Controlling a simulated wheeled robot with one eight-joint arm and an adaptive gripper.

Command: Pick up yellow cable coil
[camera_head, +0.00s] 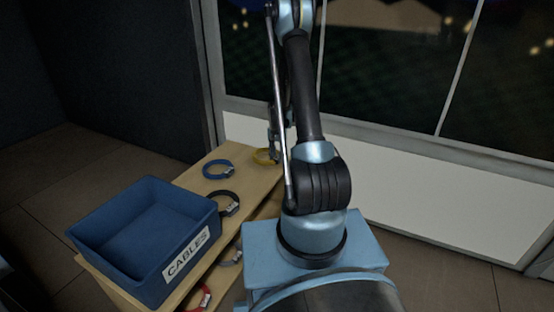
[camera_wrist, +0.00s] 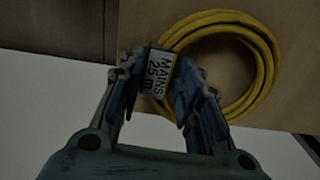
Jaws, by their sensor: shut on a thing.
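The yellow cable coil (camera_wrist: 262,60) lies on the wooden bench, with a white tag reading "MAINS 25 m" (camera_wrist: 159,72) on its left side in the wrist view. My gripper (camera_wrist: 160,88) is shut on the coil at the tagged part, with one finger on each side of the tag. In the head view the coil (camera_head: 262,157) shows at the far end of the bench, partly hidden by my arm. My gripper (camera_head: 274,153) is there beside it, mostly hidden.
A blue bin marked "CABLES" (camera_head: 190,262) stands empty on the near end of the wooden bench (camera_head: 196,177). A blue coil (camera_head: 218,169), a black coil (camera_head: 228,204), a grey coil (camera_head: 231,257) and a red coil (camera_head: 204,299) lie nearby. A white wall panel rises behind the bench.

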